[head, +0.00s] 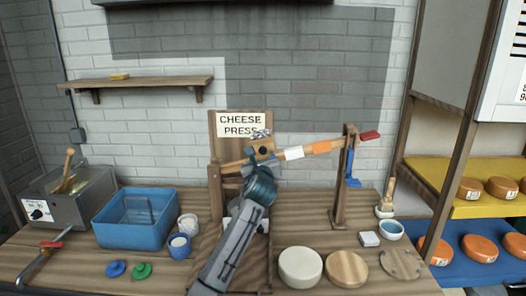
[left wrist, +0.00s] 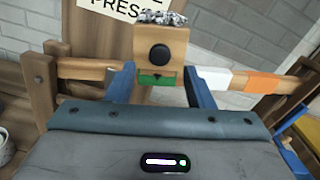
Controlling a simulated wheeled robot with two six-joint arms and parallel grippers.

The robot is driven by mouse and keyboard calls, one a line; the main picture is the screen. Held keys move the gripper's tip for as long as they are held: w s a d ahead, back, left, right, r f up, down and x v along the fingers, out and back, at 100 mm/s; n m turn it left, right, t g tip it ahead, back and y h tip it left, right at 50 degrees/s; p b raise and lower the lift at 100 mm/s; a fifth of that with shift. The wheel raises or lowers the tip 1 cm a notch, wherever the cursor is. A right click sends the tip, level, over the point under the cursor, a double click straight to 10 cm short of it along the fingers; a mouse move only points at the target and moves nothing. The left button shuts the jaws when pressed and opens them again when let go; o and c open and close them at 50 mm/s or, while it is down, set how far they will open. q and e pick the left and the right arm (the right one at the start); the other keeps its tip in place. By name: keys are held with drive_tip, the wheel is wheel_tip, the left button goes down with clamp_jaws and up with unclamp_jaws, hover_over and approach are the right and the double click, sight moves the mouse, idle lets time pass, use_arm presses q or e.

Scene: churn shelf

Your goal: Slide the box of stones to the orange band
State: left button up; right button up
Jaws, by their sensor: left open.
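The box of stones (head: 264,147) is a wooden block with a black knob and grey stones on top. It sits on the wooden lever of the cheese press, left of the white band (head: 293,153). The orange band (head: 319,147) is further right on the lever. In the left wrist view the box (left wrist: 174,38) has a green strip along its bottom, and the orange band (left wrist: 262,82) shows at right. My left gripper (left wrist: 160,82) is open, its blue fingers on either side of the box's lower part; contact is unclear. My right gripper is not in view.
A post (head: 342,185) with a blue piece (head: 352,168) stands near the lever's red end (head: 369,135). A blue tub (head: 135,218) and small cups are at left.

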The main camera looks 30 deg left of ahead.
sight(263, 152)
use_arm(q)
drive_tip(key=x, duration=0.4)
drive_tip(key=shift+p, duration=0.3)
drive_tip(key=shift+w+a, duration=0.1)
drive_tip(key=shift+w, duration=0.1)
drive_tip(key=shift+w+a, duration=0.2)
drive_tip(key=shift+w, duration=0.05)
drive_tip(key=c, duration=0.9)
clamp_jaws()
drive_tip(key=shift+d, duration=0.1)
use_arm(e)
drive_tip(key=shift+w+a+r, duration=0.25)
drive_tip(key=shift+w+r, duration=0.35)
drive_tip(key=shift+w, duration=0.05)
